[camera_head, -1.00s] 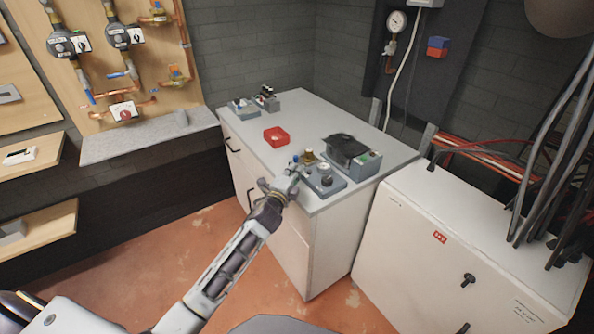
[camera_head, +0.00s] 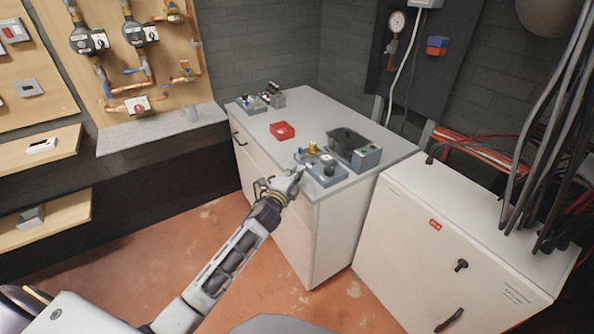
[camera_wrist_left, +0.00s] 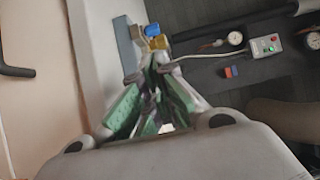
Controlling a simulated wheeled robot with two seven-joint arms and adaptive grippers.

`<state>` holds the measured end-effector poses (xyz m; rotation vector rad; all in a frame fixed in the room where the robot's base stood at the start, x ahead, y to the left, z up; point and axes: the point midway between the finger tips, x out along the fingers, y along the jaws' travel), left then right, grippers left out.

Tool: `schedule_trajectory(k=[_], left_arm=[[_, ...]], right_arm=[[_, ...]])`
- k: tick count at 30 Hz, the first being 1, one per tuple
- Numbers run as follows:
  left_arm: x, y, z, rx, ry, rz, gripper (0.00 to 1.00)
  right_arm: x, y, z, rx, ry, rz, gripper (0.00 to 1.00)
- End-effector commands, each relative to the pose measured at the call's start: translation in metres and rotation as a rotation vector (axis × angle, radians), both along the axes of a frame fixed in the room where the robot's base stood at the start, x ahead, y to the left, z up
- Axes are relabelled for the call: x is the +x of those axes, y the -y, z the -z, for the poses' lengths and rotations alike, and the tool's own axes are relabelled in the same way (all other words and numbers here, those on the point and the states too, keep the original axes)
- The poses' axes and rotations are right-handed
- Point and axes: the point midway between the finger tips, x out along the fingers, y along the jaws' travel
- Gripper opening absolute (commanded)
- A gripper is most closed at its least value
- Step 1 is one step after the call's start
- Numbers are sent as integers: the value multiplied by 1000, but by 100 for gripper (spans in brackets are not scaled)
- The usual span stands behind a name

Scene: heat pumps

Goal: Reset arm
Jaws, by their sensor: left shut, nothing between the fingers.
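My left arm comes in from the lower left of the head view. Its gripper (camera_head: 298,170) is at the front edge of the white cabinet's grey top (camera_head: 312,108), near a grey control box with a dark knob (camera_head: 327,168). The left wrist view shows the gripper's green-padded fingers (camera_wrist_left: 158,75) close together at the tips, with nothing held between them. A blue part (camera_wrist_left: 152,30) and a yellow part (camera_wrist_left: 157,42) show just beyond the tips. My right gripper is not in view.
A white electrical cabinet (camera_head: 440,245) with cables stands to the right. A pipe board (camera_head: 125,65) is at the back left. Open floor lies in front.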

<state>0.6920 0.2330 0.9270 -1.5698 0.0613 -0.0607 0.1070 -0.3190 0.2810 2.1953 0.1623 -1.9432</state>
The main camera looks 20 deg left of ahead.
Motion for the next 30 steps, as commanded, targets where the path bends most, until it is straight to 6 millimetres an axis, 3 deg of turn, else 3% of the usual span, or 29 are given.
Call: schedule_trajectory(k=[8,14,23,30], left_arm=[[-2,-1,2,-12,-9,-7,0],[-16,-5,13,-105,-73,-53,0],[-67,-17,50,-381,-276,-205,0],[-121,-20,81,-603,-456,-344,0]], right_arm=[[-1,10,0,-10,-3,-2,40],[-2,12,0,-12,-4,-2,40],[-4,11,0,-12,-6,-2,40],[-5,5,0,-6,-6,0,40]])
